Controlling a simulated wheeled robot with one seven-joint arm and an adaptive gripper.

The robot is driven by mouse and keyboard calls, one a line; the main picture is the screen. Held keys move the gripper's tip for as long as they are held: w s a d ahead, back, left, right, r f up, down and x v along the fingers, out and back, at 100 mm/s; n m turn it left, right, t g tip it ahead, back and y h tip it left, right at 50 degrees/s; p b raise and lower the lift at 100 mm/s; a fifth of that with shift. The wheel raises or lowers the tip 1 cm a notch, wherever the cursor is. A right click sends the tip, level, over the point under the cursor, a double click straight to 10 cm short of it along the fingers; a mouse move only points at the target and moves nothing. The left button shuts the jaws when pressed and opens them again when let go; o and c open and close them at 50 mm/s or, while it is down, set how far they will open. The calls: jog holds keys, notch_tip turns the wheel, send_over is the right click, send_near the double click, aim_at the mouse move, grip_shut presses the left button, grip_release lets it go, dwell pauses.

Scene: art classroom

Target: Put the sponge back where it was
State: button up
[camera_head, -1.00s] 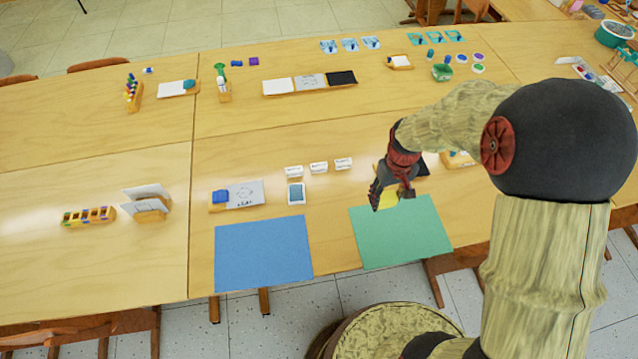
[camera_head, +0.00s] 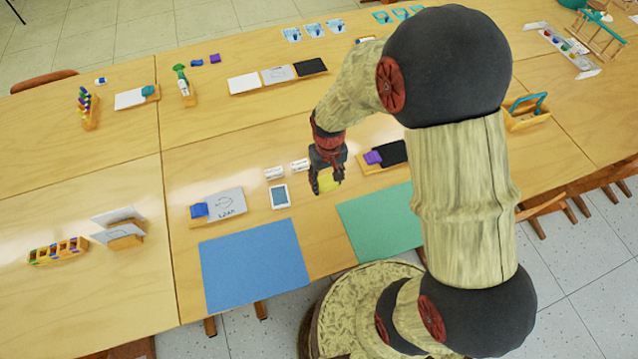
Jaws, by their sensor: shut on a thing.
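My gripper (camera_head: 322,187) is shut on a small yellow block that looks like the sponge (camera_head: 325,180). The fingers hide part of it. It appears over the table just behind the gap between the blue mat (camera_head: 254,265) and the green mat (camera_head: 380,220). I cannot tell whether it touches the table. To its right is a wooden tray (camera_head: 371,169) with a purple block (camera_head: 373,158) and a black board. To its left, a blue block (camera_head: 199,210) lies beside a white drawing board (camera_head: 226,202) on another tray.
Small white cards (camera_head: 274,173) and a white-framed tablet (camera_head: 279,196) are close to the gripper's left. The table behind the cards is clear.

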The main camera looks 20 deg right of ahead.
aim_at(321, 177)
jog(key=w+f+b, duration=0.1)
jog(key=w+f, duration=0.4)
jog(key=shift+a+f+b, duration=0.1)
jog(key=shift+f+b, duration=0.25)
jog(key=shift+w+f+b, duration=0.15)
jog(key=shift+f+b, duration=0.25)
jog(key=shift+f, duration=0.5)
jog(key=shift+w+f+b, duration=0.1)
jog(key=shift+f+b, duration=0.3)
jog(key=shift+f, duration=0.5)
jog(key=shift+f, duration=0.15)
jog(key=o, duration=1.2)
